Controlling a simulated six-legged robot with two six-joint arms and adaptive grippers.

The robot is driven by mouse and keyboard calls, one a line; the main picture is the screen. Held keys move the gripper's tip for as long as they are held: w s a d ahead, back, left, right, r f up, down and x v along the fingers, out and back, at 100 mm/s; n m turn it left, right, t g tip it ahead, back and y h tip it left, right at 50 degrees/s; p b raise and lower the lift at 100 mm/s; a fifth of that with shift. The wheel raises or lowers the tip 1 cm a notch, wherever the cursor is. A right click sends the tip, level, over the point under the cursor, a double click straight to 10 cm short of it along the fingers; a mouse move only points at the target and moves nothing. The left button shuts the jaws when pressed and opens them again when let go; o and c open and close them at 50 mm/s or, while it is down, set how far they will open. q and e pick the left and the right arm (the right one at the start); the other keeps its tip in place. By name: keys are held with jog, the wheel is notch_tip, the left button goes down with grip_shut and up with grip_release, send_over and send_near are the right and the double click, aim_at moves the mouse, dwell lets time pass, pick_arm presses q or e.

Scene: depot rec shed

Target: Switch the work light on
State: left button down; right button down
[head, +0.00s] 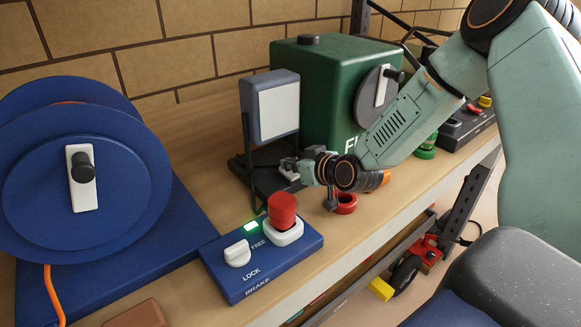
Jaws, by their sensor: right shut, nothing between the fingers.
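The work light (279,108) has a blue-grey housing with a pale, unlit-looking front panel. It stands on a dark post and base on the bench, in front of the green box. My right arm reaches in from the right. My right gripper (289,168) is shut and empty, low down at the work light's base, just below and right of the lamp head. It covers part of the base, so any switch there is hidden. I cannot tell whether the fingertips touch it. My left gripper is not in view.
A blue brake box (232,285) with a red knob (282,210), a white lever and a lit green indicator sits in front. A blue cable reel (120,190) fills the left. A red ring (345,203) lies below my wrist. The green box (330,75) stands behind.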

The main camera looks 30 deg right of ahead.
jog(key=shift+s+r, duration=0.15)
jog(key=shift+s, duration=0.05)
